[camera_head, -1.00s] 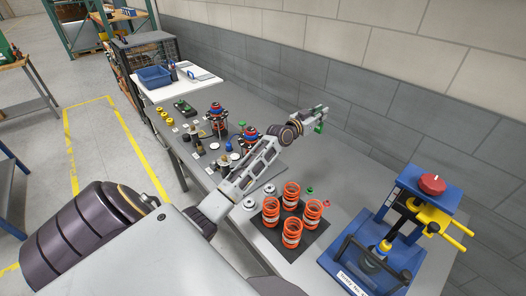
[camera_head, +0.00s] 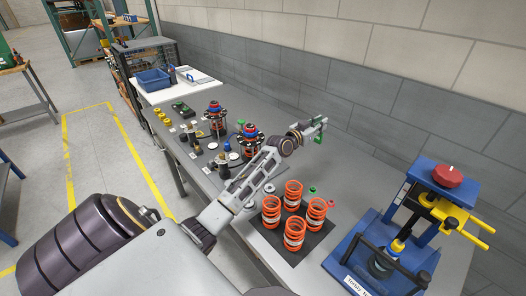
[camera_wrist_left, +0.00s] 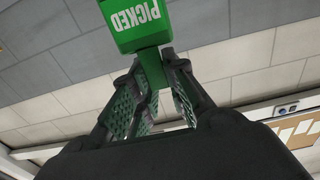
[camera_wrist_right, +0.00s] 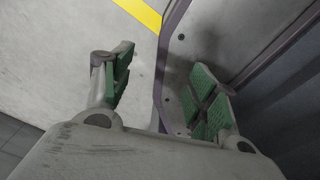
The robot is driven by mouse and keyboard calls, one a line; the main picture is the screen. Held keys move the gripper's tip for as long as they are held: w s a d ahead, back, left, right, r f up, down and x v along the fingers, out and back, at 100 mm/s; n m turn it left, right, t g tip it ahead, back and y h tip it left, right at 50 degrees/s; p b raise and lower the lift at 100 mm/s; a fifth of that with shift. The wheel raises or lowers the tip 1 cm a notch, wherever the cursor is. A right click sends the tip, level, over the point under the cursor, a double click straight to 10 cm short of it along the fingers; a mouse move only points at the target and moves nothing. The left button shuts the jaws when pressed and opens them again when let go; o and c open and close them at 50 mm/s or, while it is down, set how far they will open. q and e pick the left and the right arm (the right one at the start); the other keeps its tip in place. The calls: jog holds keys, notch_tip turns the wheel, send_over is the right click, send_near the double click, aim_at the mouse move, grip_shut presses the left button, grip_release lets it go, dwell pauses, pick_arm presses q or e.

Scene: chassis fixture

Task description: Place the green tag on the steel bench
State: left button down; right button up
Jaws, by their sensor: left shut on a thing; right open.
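The green tag (camera_wrist_left: 150,22), with the word PICKED on it, shows at the top of the left wrist view. My left gripper (camera_wrist_left: 162,62) is shut on the tag's narrow lower part. In the head view the left gripper (camera_head: 318,124) is above the far side of the steel bench (camera_head: 345,182), near the wall, and the tag shows only as a small green patch. The tag is held clear of the bench top. My right gripper (camera_wrist_right: 165,82) is open and empty in the right wrist view. It is outside the head view.
Orange springs (camera_head: 293,190) stand on a dark mat (camera_head: 313,238) on the bench. A blue press (camera_head: 395,225) with a red knob is at the right. Strut assemblies (camera_head: 250,140) and small parts stand farther back at the left. Bare bench lies between the springs and the wall.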

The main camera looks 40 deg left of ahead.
aim_at(316, 142)
dwell(0.4)
pick_arm(q)
notch_tip(316, 142, down, 6)
jog(key=shift+r+b, duration=0.2)
jog(key=shift+b, duration=0.15)
jog(key=shift+f, duration=0.35)
pick_arm(e)
jog(key=shift+w+d+f, duration=0.25)
jog(key=shift+d+f, duration=0.15)
jog(key=shift+d, duration=0.2)
pick_arm(q)
jog(key=shift+f+b, duration=0.65)
jog(key=shift+f, duration=1.25)
pick_arm(e)
jog(key=shift+w+d+f, duration=0.3)
jog(key=shift+d+f, duration=0.2)
jog(key=shift+f, duration=0.05)
pick_arm(q)
jog(key=shift+f, duration=0.1)
pick_arm(e)
jog(key=shift+w+d+f, duration=0.1)
